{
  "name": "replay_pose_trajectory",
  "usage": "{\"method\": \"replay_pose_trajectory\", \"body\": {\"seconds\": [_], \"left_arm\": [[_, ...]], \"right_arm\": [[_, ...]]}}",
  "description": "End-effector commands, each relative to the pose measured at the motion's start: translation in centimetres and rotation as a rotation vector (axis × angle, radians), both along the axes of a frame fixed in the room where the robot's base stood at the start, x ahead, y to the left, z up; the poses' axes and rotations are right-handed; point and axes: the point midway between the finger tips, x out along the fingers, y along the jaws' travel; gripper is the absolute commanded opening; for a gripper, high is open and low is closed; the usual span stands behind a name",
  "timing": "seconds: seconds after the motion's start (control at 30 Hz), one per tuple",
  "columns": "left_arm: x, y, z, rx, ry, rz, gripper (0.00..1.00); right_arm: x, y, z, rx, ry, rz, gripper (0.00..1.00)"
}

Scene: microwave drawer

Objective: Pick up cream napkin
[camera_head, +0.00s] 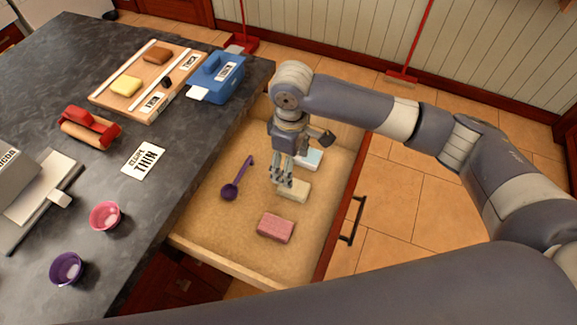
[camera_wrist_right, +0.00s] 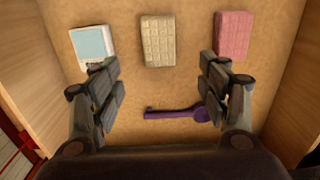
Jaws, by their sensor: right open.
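The cream napkin (camera_head: 294,190) is a folded, textured block lying flat in the open drawer. In the right wrist view it (camera_wrist_right: 158,41) lies at the top middle, beyond the gap between my fingertips. My right gripper (camera_head: 284,182) points down over the drawer, beside the napkin and overlapping its edge in the head view. It is open and empty in the wrist view (camera_wrist_right: 160,85), its fingers wide apart. I cannot tell its exact height over the napkin. My left gripper is not in view.
In the drawer (camera_head: 225,250), a pink block (camera_head: 275,228) and a white-and-blue item (camera_head: 308,158) flank the napkin. A purple spoon (camera_head: 236,180) lies to its left. The drawer walls bound the space. The dark counter (camera_head: 110,190) holds several items.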

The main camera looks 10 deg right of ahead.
Motion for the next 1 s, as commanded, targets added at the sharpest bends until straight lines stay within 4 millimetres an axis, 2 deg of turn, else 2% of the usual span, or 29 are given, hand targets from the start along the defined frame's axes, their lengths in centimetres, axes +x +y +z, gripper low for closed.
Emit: {"method": "replay_pose_trajectory", "body": {"seconds": [0.1, 0.17, 0.27, 0.43, 0.57, 0.67, 0.8, 0.9, 1.0], "left_arm": [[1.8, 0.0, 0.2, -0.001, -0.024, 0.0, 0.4], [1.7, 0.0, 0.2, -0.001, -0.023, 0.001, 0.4], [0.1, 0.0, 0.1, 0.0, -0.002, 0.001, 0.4], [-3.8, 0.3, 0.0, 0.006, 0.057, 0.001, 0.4], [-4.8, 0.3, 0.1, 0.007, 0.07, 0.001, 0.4], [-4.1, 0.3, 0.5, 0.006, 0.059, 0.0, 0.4], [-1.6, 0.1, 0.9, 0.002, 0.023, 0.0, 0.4], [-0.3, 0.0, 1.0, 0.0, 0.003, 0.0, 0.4], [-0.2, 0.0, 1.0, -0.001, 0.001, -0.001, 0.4]], "right_arm": [[-0.4, 0.1, -0.9, -0.005, 0.006, 0.009, 0.69], [-0.4, 0.1, -1.8, -0.005, 0.007, 0.008, 0.69], [-0.5, 0.0, -3.5, -0.005, 0.006, 0.008, 0.69], [-0.4, 0.0, -5.4, -0.004, 0.004, 0.008, 0.69], [-0.5, -0.2, -6.2, -0.004, 0.003, 0.007, 0.69], [-0.7, -0.6, -7.5, -0.005, 0.005, 0.006, 0.69], [-0.9, -0.8, -9.7, -0.005, 0.003, 0.006, 0.69], [-0.9, -0.8, -10.6, -0.004, 0.003, 0.008, 0.69], [-0.9, -0.8, -10.9, -0.004, 0.001, 0.009, 0.69]]}}
